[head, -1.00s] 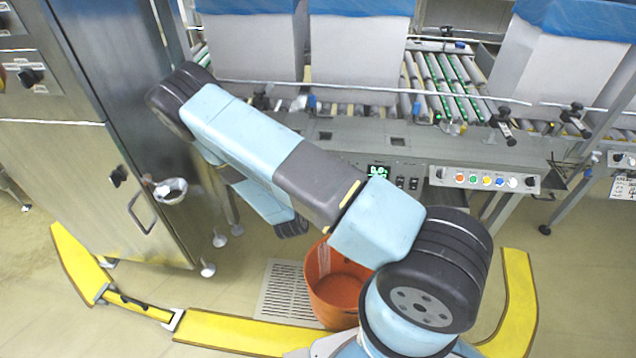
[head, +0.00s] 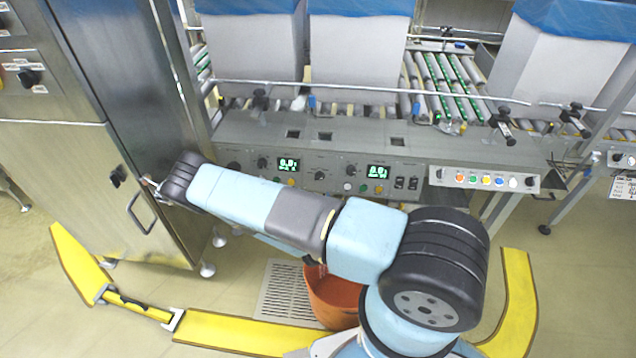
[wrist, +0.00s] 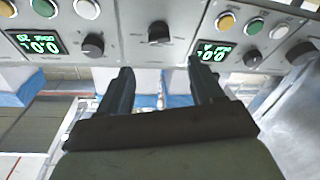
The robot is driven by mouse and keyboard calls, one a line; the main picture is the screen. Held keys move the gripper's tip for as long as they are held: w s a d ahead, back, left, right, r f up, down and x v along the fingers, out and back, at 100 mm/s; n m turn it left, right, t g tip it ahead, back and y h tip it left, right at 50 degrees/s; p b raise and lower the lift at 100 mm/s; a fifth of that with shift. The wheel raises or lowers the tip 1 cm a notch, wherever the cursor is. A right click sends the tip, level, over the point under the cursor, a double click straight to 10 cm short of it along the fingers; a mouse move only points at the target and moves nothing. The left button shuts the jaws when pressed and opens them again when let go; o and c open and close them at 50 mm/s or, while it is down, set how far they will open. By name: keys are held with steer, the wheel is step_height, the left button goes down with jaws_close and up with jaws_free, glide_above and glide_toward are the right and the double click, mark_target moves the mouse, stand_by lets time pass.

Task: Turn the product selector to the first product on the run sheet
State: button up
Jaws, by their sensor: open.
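My gripper (wrist: 160,78) is open and empty in the wrist view, its two dark fingers apart and directed at a grey control panel. A black rotary knob (wrist: 158,33) lies ahead of the gap between the fingers, apart from both. Another black knob (wrist: 93,46) is to its left. I cannot tell which knob is the product selector; a labelled black selector (head: 30,76) also shows on the left steel cabinet in the head view. My gripper is hidden in the head view.
The panel has green displays (head: 377,172) and coloured buttons. A separate button box (head: 486,180) is to the right. The steel cabinet (head: 110,190) with a handle stands close to my arm at left. An orange bucket (head: 335,298) and yellow floor barriers (head: 225,332) are below.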

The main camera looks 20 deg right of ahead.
mark_target(317, 179)
steer(key=x, duration=1)
steer(key=shift+a, duration=0.1)
steer(key=c, duration=1.1)
steer(key=shift+o, duration=0.2)
steer(key=shift+n, duration=0.3)
steer(key=n+y, duration=0.2)
steer(key=n, duration=0.2)
steer(key=shift+n+g+y, duration=0.4)
steer(key=shift+n+y, duration=0.2)
steer(key=shift+n, duration=1.3)
